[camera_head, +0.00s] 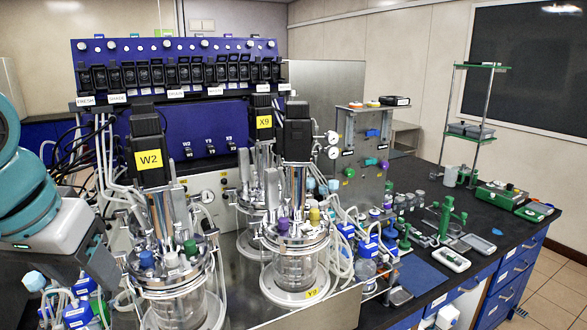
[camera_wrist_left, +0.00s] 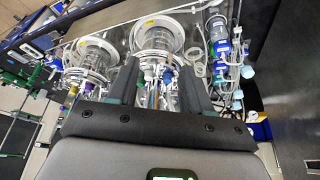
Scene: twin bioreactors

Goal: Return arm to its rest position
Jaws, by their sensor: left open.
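My left arm comes in from the left edge of the head view, teal and white. Its dark gripper (camera_head: 98,282) hangs at the lower left, beside the glass vessel (camera_head: 178,305) under the motor labelled W2 (camera_head: 149,158). In the left wrist view the two dark fingers (camera_wrist_left: 157,75) stand wide apart with nothing held between them. Glass vessels and their metal lids show beyond the fingers, one vessel (camera_wrist_left: 157,36) between them in the picture. I cannot tell the distance to it. My right gripper is in neither view.
A second vessel (camera_head: 296,265) stands right of the first, under a dark motor (camera_head: 297,133). Tubing and blue clamps (camera_head: 76,315) crowd the lower left. A blue control panel (camera_head: 185,62) rises behind.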

